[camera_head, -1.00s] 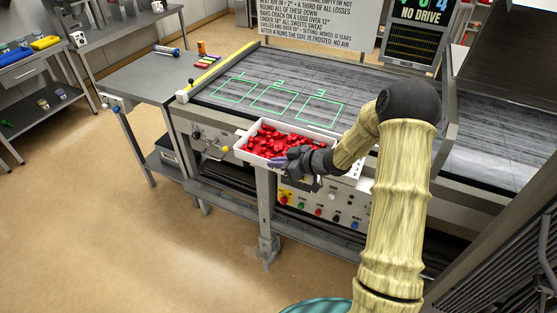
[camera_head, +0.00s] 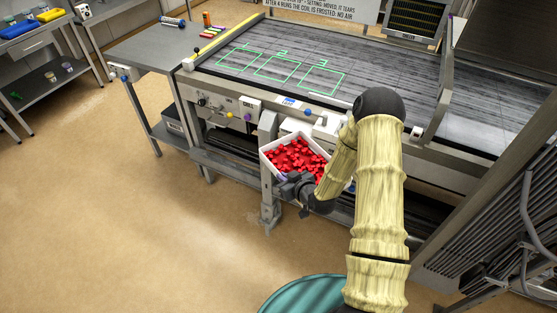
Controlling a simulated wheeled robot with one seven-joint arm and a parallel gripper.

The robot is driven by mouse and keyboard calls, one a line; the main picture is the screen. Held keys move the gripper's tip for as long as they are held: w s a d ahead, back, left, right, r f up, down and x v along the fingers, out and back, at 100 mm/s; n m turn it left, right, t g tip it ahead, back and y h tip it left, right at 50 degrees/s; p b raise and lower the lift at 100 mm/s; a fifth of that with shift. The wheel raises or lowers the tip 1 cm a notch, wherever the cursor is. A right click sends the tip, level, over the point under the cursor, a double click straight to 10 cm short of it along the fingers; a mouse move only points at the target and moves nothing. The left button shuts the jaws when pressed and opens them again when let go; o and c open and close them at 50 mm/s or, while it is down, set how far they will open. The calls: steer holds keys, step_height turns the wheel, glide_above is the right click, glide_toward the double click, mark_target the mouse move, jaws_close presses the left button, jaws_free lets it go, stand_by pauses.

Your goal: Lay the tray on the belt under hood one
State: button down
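A white tray (camera_head: 266,150) filled with red pieces hangs in front of the machine, below the belt's front edge. My gripper (camera_head: 285,178) is at the tray's near edge and appears shut on it; the fingers are small and partly hidden by the tray. The grey belt (camera_head: 390,90) lies behind and above the tray. Green outlined squares are marked on the belt, with the numbers 2 and 3 readable beside two of them. The leftmost square (camera_head: 238,58) has its number hard to read. The squares are empty.
The machine's front rail with knobs (camera_head: 235,104) and a grey post (camera_head: 268,185) stand close behind the tray. A side table (camera_head: 150,45) adjoins the belt's left end. A teal round object (camera_head: 305,295) is at the bottom. Open floor lies left.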

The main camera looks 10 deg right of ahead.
steer(key=s+d+f+m+t+h, duration=0.1)
steer(key=s+d+f+m+h, duration=0.4)
steer(key=s+f, duration=0.5)
steer(key=shift+d+f+h, duration=0.25)
steer(key=shift+f+h, duration=0.05)
steer(key=shift+f, duration=0.6)
